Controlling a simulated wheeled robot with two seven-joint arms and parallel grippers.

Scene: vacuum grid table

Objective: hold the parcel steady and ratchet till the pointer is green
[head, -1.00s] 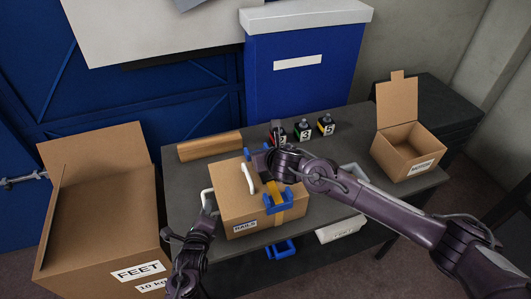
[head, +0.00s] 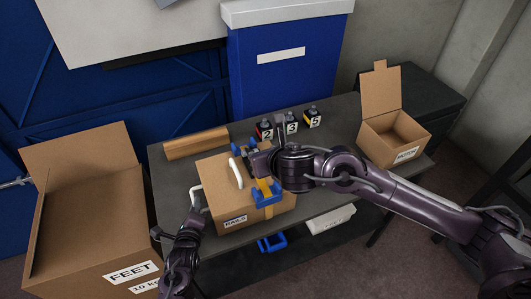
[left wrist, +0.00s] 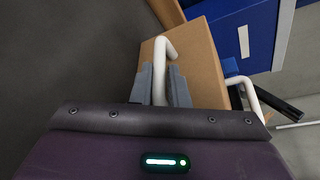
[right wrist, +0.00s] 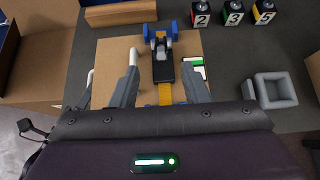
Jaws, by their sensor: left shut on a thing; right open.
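The parcel (head: 225,172), a cardboard box labelled RAILS, sits on the grey table with two white handles. My left gripper (left wrist: 163,85) is shut on its left white handle (left wrist: 160,60). A yellow strap (right wrist: 165,94) crosses the parcel top, with a blue and black ratchet (right wrist: 163,70) on it and a blue corner piece (head: 267,193) at the front edge. My right gripper (right wrist: 160,85) is open above the parcel, its fingers on either side of the ratchet handle, with no visible grip. A small gauge (right wrist: 198,73) with green and white shows beside the right finger; its pointer is unreadable.
Bottles numbered 2, 3 and 5 (head: 291,123) stand at the back beside a wooden bar (head: 196,143). A large FEET box (head: 85,225) stands left of the table. A small open box (head: 393,138) sits at its right. A grey holder (right wrist: 270,91) lies right of the parcel.

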